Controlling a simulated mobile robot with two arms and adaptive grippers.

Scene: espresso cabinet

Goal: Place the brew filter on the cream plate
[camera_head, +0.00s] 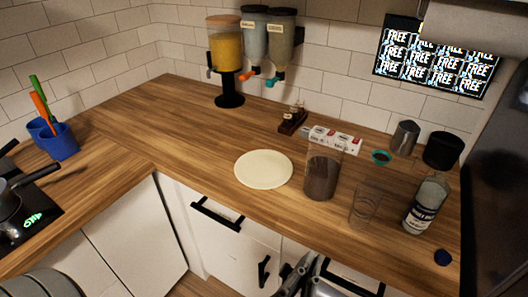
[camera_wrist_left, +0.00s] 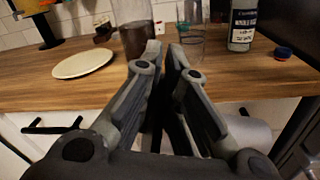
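The cream plate (camera_head: 263,169) lies flat and empty on the wooden counter; it also shows at the left of the left wrist view (camera_wrist_left: 83,63). A small teal-rimmed round piece with a dark inside (camera_head: 381,157), which looks like the brew filter, sits farther back on the counter, right of a tall jar. I cannot make it out in the left wrist view. My left gripper (camera_head: 297,264) is below and in front of the counter edge, apart from both. Its fingers (camera_wrist_left: 166,48) hold nothing and have a narrow gap between them. My right gripper is not visible.
A jar of dark grounds (camera_head: 320,178), an empty glass (camera_head: 364,206), a bottle (camera_head: 427,203) and a blue cap (camera_head: 443,257) stand along the right front. A metal cup (camera_head: 404,138) and black canister (camera_head: 442,150) are behind. The counter left of the plate is clear.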

